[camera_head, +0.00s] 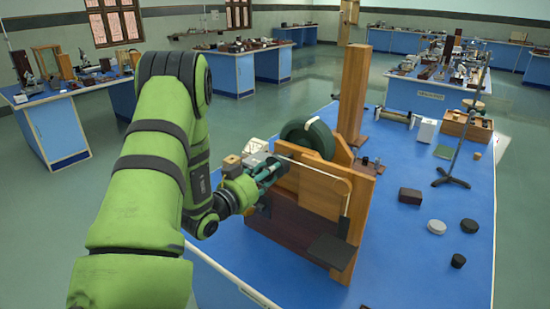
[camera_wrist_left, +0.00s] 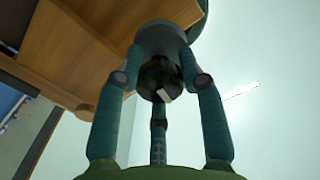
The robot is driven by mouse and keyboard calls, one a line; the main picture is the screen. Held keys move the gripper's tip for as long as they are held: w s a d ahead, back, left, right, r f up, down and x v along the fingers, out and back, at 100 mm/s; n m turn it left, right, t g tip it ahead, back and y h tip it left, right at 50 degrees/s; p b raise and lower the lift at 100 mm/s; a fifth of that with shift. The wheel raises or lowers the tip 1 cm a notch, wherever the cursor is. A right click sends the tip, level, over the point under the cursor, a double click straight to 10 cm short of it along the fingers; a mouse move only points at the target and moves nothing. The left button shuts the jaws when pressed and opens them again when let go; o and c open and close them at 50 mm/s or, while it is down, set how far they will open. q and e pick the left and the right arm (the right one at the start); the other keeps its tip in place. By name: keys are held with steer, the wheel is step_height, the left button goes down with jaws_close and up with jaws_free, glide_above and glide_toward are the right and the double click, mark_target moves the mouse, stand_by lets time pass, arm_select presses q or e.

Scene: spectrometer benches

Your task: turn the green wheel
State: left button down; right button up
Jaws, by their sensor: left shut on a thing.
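The dark green wheel (camera_head: 308,138) stands upright in a wooden apparatus (camera_head: 312,190) on the blue bench, its lower part hidden behind the wooden frame. My left gripper (camera_head: 274,168) is at the left side of this frame, just below and left of the wheel. In the left wrist view, my left gripper (camera_wrist_left: 162,68) has its fingers closed around a grey, rounded, handle-like part (camera_wrist_left: 160,40) with a dark end. A dark green edge at the top of that view may be the wheel. How the held part joins the wheel is hidden. My right gripper is not in view.
A tall wooden post (camera_head: 354,92) rises behind the wheel. A metal stand (camera_head: 468,140), a dark block (camera_head: 410,196) and several small discs are on the bench to the right. The blue bench top (camera_head: 400,255) is clear at the front right.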

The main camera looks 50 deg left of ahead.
arm_select(q)
steer(key=shift+w+r, duration=0.2)
steer(key=shift+r, duration=0.25)
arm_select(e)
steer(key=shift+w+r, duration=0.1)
arm_select(q)
steer(key=c, duration=0.7)
jaws_free()
steer(key=shift+s+d, duration=0.1)
steer(key=shift+f, duration=0.1)
steer(key=shift+s+f, duration=0.1)
steer(key=shift+s, duration=0.15)
steer(key=v, duration=1.1)
steer(key=shift+s+d, duration=0.15)
steer(key=shift+s, duration=0.1)
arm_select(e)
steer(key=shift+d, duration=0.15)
